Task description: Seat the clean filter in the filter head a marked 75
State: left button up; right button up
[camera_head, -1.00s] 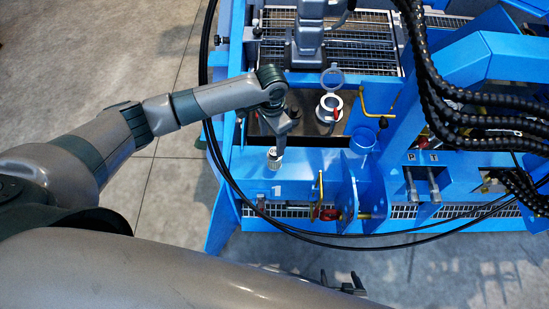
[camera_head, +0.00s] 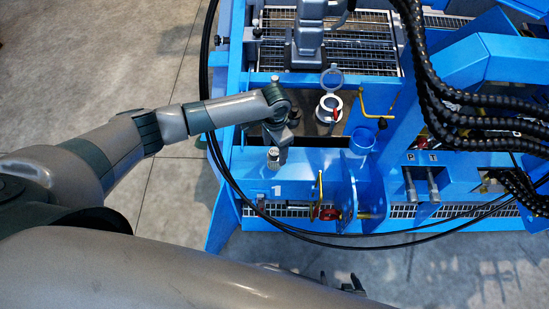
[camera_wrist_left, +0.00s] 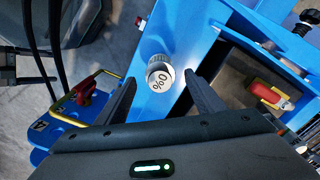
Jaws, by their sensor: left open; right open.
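A small pale cylinder, the filter (camera_head: 273,158), stands on the blue front beam in the head view. In the left wrist view the filter (camera_wrist_left: 159,72) shows a white end marked with a 0 and a percent sign. My left gripper (camera_head: 277,150) is open, its fingers on either side of the filter in the wrist view; whether they touch it I cannot tell. A white ring-shaped fitting with a red handle (camera_head: 329,108) stands behind, its clear lid raised; no 75 is readable. My right gripper (camera_head: 343,284) is open near the bottom edge.
A small grey cylinder (camera_head: 275,78) stands at the back left of the blue frame. A yellow handle (camera_head: 378,105) and blue cup (camera_head: 363,138) are right of the fitting. Black hoses (camera_head: 425,70) hang at right. Red-handled valves (camera_head: 329,214) stand at the front.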

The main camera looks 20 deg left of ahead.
pick_arm(q)
jog(key=shift+f, duration=0.6)
jog(key=shift+c, duration=1.1)
jog(key=c, duration=1.3)
jog(key=shift+c, duration=0.2)
pick_arm(e)
jog(key=shift+s+a, duration=0.2)
jog(key=shift+s, duration=0.05)
pick_arm(q)
jog(key=shift+r, duration=0.1)
pick_arm(e)
jog(key=shift+f, duration=0.1)
